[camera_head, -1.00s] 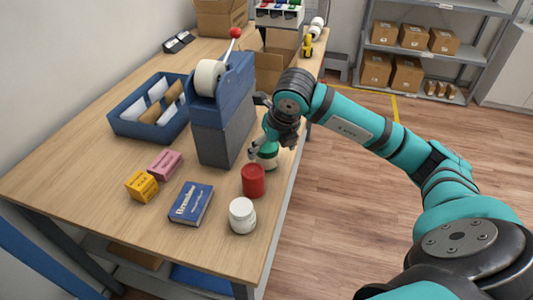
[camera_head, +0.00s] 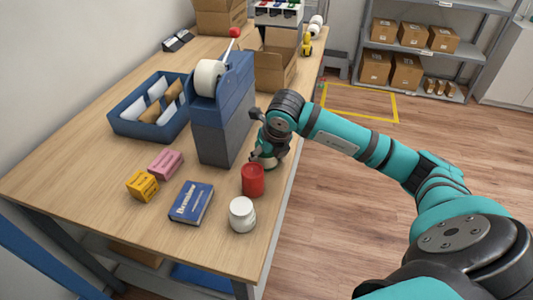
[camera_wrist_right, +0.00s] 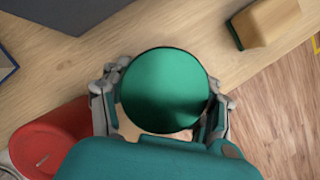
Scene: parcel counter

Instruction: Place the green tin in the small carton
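The green tin shows its round green lid (camera_wrist_right: 165,85) in the right wrist view, upright between the fingers. In the head view it is mostly hidden by my right gripper (camera_head: 264,153). This gripper reaches down around the tin with one finger on each side; its fingers look open, and any contact is hard to see. An open brown carton (camera_head: 284,75) stands farther back on the table, behind the blue and grey dispenser. A second brown carton (camera_head: 218,15) stands at the far back. I cannot tell which is the small one. My left gripper is not in view.
A red tin (camera_head: 252,180) stands close in front of the gripper, with a white jar (camera_head: 242,215) nearer. The tall dispenser (camera_head: 222,130) stands left of the gripper. A tan block (camera_wrist_right: 266,20) lies beyond the tin. The table's right edge is close.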

